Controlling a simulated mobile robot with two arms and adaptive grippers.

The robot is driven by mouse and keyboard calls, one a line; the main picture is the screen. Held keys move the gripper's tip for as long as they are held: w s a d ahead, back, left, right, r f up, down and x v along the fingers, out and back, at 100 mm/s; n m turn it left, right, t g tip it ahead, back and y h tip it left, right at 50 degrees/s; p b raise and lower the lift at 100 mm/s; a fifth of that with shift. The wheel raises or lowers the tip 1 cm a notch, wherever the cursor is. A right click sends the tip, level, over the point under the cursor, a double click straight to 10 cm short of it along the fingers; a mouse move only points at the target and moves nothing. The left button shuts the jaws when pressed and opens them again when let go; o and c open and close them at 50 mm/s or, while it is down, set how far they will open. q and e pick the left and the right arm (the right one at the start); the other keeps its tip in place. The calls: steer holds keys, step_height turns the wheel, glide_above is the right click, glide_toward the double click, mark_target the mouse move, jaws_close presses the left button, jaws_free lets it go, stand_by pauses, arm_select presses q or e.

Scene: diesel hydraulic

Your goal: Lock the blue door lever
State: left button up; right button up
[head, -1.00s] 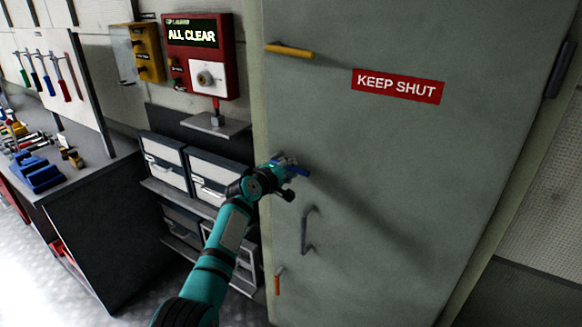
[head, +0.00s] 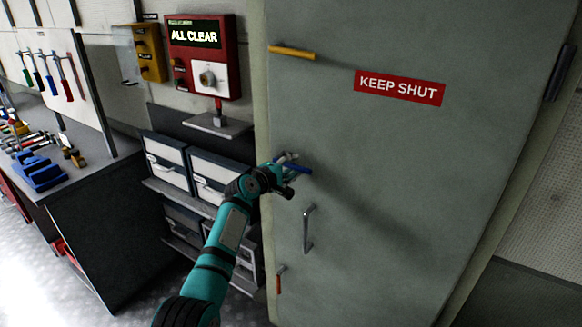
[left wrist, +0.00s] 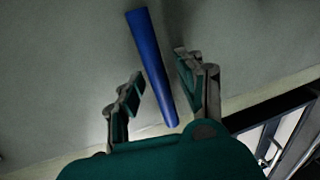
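In the left wrist view the blue lever (left wrist: 149,52) runs between the two fingers of my left gripper (left wrist: 159,68). The fingers are open, with a visible gap on each side of the lever. My right gripper is in neither view.
A metal pull handle (head: 308,229) sticks out from the door below the blue lever. Grey drawers (head: 166,163) and a red panel reading "ALL CLEAR" (head: 201,62) are left of the door. A tool bench (head: 95,205) stands farther left.

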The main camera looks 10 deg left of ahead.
arm_select(q)
steer(key=shift+w+d, duration=0.15)
steer(key=v, duration=1.2)
